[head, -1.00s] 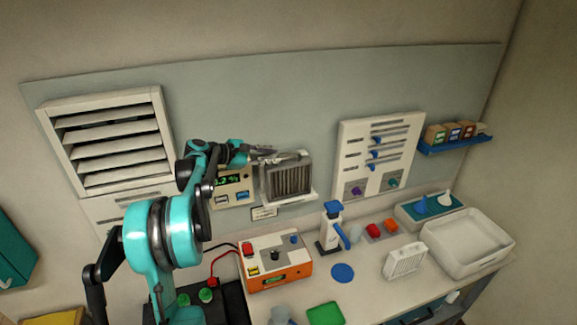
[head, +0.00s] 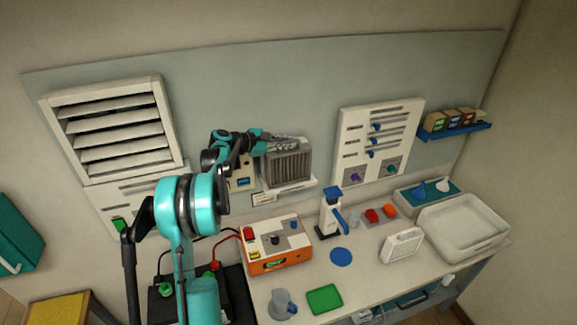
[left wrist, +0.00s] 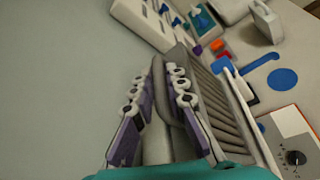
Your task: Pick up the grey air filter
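The grey air filter (head: 288,166), a pleated block in a grey frame, stands upright on a small white wall ledge (head: 312,184). In the left wrist view its pleats (left wrist: 212,108) run along the right of the fingers. My left gripper (head: 285,143) is at the filter's top edge, coming from the left. In the left wrist view my left gripper (left wrist: 168,75) has its two fingers apart, with part of the filter's grey frame between them. Whether the fingers touch the frame is not clear. My right gripper is not in view.
A small display box (head: 242,178) sits close left of the filter, partly behind my arm. A slotted panel (head: 378,142) hangs to the right. Below are an orange-and-white device (head: 277,245), a white bottle (head: 331,212) and a white basin (head: 463,230). The wall above is clear.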

